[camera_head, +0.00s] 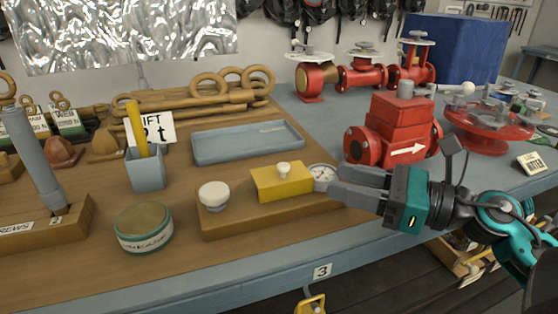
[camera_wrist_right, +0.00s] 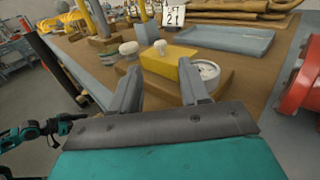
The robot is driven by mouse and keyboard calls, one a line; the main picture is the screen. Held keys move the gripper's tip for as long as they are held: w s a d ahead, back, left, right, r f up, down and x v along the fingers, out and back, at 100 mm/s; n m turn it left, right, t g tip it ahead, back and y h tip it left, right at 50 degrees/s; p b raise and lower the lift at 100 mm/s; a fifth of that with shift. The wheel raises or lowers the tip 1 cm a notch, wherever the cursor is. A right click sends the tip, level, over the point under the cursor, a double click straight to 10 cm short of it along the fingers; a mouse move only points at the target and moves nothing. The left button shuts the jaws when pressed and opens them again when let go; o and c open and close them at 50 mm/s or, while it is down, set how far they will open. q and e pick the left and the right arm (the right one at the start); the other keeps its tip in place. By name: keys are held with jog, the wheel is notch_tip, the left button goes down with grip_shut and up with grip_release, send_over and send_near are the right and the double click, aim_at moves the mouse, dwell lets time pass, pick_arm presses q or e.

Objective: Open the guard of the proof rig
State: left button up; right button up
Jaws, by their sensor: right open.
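The proof rig is a wooden base (camera_head: 285,215) on the bench, with a white round knob (camera_head: 213,195) at its left end and a gauge (camera_head: 322,174) at its right end. Its yellow guard (camera_head: 280,184), with a small white knob (camera_head: 283,168) on top, sits down on the base between them. My right gripper (camera_head: 334,181) is open and empty at the rig's right end, by the gauge. In the right wrist view, the yellow guard (camera_wrist_right: 172,66) is just beyond the open fingers. Part of my left arm shows there at lower left, its jaws too small to read.
A blue-grey tray (camera_head: 248,142) lies behind the rig. A red valve with a white arrow (camera_head: 398,130) stands behind my right gripper. A round green-labelled tin (camera_head: 144,228) and a pen cup (camera_head: 146,168) stand to the left. The bench's front edge is close before the rig.

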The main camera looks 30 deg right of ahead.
aim_at(289, 166)
jog(key=p+x, duration=0.2)
jog(key=x, duration=0.7)
jog(key=shift+w+r+p, duration=0.1)
jog(key=shift+r+p, duration=0.05)
jog(key=shift+p, duration=0.2)
jog(key=shift+w+a+p, duration=0.3)
jog(key=shift+w+a, duration=0.05)
jog(key=shift+w, duration=0.2)
jog(key=shift+w+a, duration=0.2)
jog(key=shift+w, duration=0.1)
pick_arm(q)
jog(key=shift+s+a+r+y, duration=0.15)
jog(key=shift+a+r, duration=0.25)
jog(key=shift+r, duration=0.1)
jog(key=shift+s+a+r+y, duration=0.15)
jog(key=shift+a+r, duration=0.2)
jog(key=shift+r, duration=0.1)
pick_arm(e)
jog(key=shift+c, duration=0.4)
pick_arm(q)
jog(key=shift+s+d, duration=0.1)
jog(key=shift+d, duration=0.05)
pick_arm(e)
grip_shut()
